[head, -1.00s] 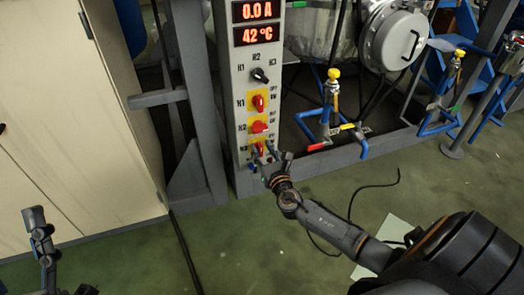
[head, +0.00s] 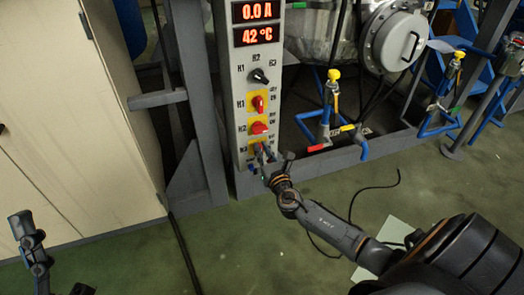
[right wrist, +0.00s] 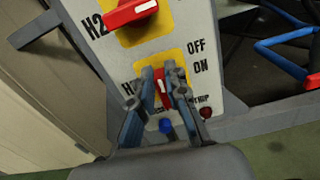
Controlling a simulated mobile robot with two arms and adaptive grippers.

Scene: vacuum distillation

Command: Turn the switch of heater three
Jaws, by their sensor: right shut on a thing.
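The heater three switch is a red knob (right wrist: 162,88) on a yellow plate, low on the grey control panel (head: 240,110). In the right wrist view its handle stands nearly upright, with OFF and ON printed to its right. My right gripper (right wrist: 164,80) is shut on this knob, one finger on each side, hiding part of it. In the head view the right gripper (head: 262,160) covers most of the knob. My left gripper (head: 22,226) is at the lower left, away from the panel; its jaw opening is unclear.
Above are the red H2 switch (right wrist: 128,12), the red H1 switch (head: 258,103) and a black selector (head: 260,76). A blue button (right wrist: 165,126) and a dark red lamp (right wrist: 205,113) sit just below the knob. Valves with yellow knobs (head: 334,75) and pipes stand to the right.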

